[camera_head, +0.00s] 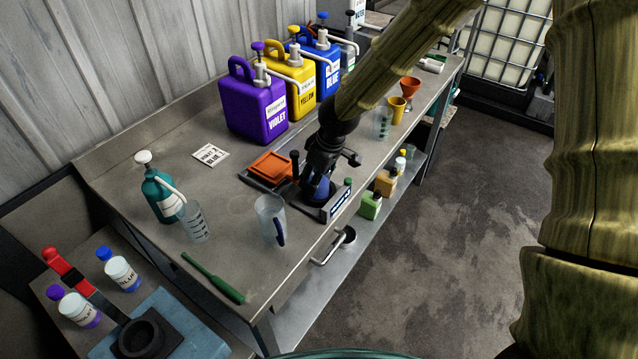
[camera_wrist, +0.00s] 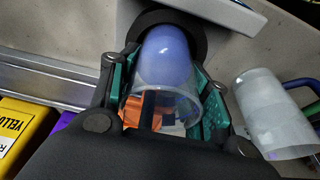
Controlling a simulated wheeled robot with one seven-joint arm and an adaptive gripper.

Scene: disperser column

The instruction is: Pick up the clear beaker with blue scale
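A clear beaker (camera_head: 195,222) with dark, bluish scale marks stands upright on the bench at the left, beside the teal pump bottle. My gripper (camera_head: 318,185) is away from it, to the right, pointing down over the bench's middle. In the wrist view my gripper (camera_wrist: 165,95) has its teal finger pads on either side of a clear cup (camera_wrist: 180,95) with a blue body (camera_wrist: 166,55). The cup sits against a black ring (camera_wrist: 150,18). The pads are close to its wall; contact cannot be told.
A clear jug (camera_head: 268,216) with a dark blue handle stands between my gripper and the beaker. A green spatula (camera_head: 212,278) lies near the front edge. An orange tray (camera_head: 272,167), the violet jerrycan (camera_head: 252,108) and another beaker (camera_head: 382,123) with green marks are farther back.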

